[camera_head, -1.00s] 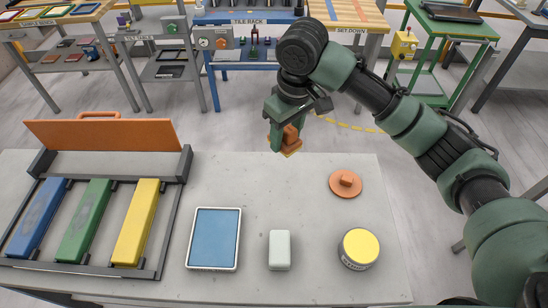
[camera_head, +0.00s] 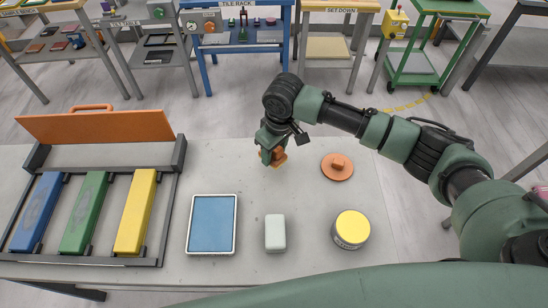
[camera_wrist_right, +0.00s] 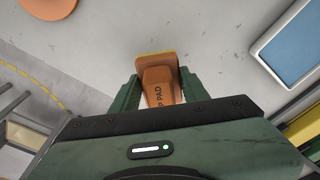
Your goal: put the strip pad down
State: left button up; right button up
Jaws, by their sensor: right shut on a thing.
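The strip pad (camera_head: 279,161) is a small orange block with a yellow edge, partly hidden by my gripper in the head view. In the right wrist view the pad (camera_wrist_right: 160,82) shows part of its lettering, ending in "PAD". My right gripper (camera_head: 271,153) is shut on it, with one green finger on each side. The pad is over the back part of the grey stone slab (camera_head: 230,168), left of a round orange lid. I cannot tell whether it touches the slab. My left gripper is out of view.
On the slab are the orange lid (camera_head: 337,167), a yellow-topped tin (camera_head: 351,229), a white block (camera_head: 275,233), a blue-topped tray (camera_head: 212,224) and a rack (camera_head: 170,205) with blue, green and yellow bars. Bare slab surrounds the pad. Benches stand beyond.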

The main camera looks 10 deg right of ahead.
aim_at(274, 160)
jog(key=shift+f, duration=2)
jog(key=o, duration=1.2)
jog(key=shift+f, duration=0.1)
jog(key=r, duration=0.8)
jog(key=s+r+b, duration=0.1)
jog(key=r, duration=0.3)
jog(key=shift+s+d+r, duration=0.1)
jog(key=shift+d, duration=0.3)
